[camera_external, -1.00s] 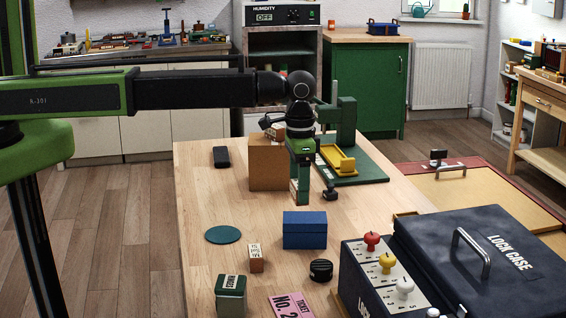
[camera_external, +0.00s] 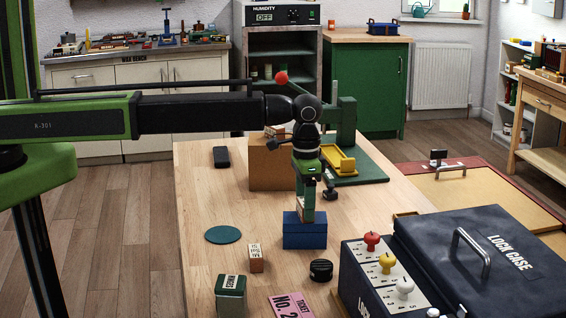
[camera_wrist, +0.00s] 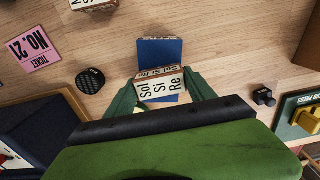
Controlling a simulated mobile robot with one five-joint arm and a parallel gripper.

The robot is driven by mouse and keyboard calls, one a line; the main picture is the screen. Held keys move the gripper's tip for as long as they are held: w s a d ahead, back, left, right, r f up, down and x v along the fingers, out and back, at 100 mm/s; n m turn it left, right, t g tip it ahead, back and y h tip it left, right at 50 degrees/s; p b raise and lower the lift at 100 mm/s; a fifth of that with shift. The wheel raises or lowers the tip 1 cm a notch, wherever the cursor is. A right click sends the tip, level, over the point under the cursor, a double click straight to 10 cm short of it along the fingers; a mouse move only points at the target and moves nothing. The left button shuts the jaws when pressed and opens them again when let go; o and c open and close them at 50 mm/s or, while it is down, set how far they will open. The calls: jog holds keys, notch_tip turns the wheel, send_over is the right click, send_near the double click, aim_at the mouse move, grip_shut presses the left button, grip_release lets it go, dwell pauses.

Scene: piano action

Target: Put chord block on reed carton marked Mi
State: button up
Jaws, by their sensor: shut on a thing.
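My gripper (camera_external: 306,214) is shut on a pale block (camera_wrist: 160,86) with dark lettering. In the wrist view its lettering reads "Sol Si Re", and the block sits between the green fingers (camera_wrist: 160,98). My gripper points down, with its fingertips in front of or over the blue box (camera_external: 304,238). The blue box also shows beyond the block in the wrist view (camera_wrist: 160,50). I cannot tell whether the block touches it. A brown carton (camera_external: 262,172) stands behind and left of my gripper, with a pale lettered block on top. No "Mi" mark is readable on either box.
Another lettered block (camera_external: 256,258), a green box (camera_external: 230,293), a teal disc (camera_external: 223,235), a black round tin (camera_external: 321,269) and a pink ticket (camera_external: 291,305) lie in front. The lock case (camera_external: 475,250) stands right. A green press with yellow tray (camera_external: 340,161) stands behind.

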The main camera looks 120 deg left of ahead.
jog(key=o, duration=1.4)
jog(key=shift+f, duration=0.1)
notch_tip(320, 180, up, 12)
jog(key=p, duration=1.2)
jog(key=shift+r, duration=0.2)
jog(key=s+d+m, duration=0.2)
jog(key=d+m, duration=0.3)
jog(key=d, duration=2.4)
jog(key=s+d+m, duration=0.2)
jog(key=s+d, duration=0.2)
jog(key=d, duration=0.5)
jog(key=s+d+m, duration=0.2)
jog(key=s+d, duration=0.2)
jog(key=d, duration=0.5)
jog(key=shift+d, duration=0.3)
